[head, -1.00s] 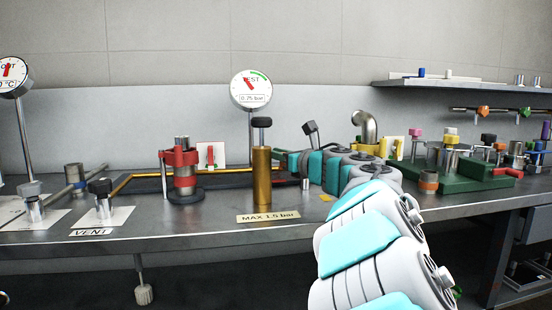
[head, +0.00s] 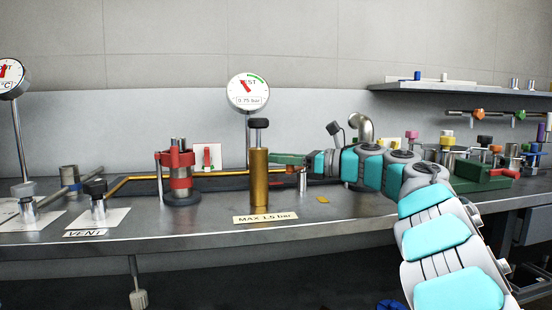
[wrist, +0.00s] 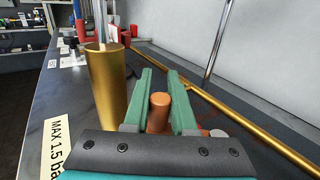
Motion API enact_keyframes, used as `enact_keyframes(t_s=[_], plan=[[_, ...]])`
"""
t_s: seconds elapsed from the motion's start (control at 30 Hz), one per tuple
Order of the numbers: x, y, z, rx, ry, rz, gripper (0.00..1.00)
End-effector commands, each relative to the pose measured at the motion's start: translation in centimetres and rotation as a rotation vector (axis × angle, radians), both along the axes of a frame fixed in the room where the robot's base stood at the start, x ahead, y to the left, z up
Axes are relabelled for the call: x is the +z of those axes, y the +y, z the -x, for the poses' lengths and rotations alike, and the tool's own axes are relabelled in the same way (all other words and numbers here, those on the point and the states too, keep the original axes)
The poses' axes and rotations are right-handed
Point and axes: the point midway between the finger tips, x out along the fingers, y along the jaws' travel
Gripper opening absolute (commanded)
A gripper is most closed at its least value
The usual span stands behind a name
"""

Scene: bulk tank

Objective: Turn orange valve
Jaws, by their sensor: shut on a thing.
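My gripper (head: 276,159), with green fingers, is shut on an orange valve knob behind the gold cylinder. In the wrist view my gripper (wrist: 160,76) has one finger on each side of the rounded orange knob (wrist: 158,112). The knob stands upright between the fingers, nearer their base than their tips. Its lower part is hidden by the gripper body. In the head view the fingers and gold cylinder mostly hide the valve. How far it is turned cannot be told.
The gold cylinder (head: 259,180) with a black knob stands close beside my fingers. A gold pipe (head: 222,173) runs behind. A dial (head: 248,92) on a post reads 0.75 bar. A red-clamped fitting (head: 180,172) is left; a green block (head: 480,176) with valves is right.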

Motion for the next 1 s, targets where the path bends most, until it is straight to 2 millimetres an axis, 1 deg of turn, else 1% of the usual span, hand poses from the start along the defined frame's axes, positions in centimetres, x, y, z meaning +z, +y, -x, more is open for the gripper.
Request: enact_keyframes(t_s=[0.2, 0.5, 1.0], plan=[[0.22, -0.37, 0.37, 0.068, -0.003, -0.003, 0.0], [0.24, -0.68, 0.71, 0.124, -0.003, -0.003, 0.0], [0.21, -0.79, 0.78, 0.139, -0.002, -0.003, 0.0]])
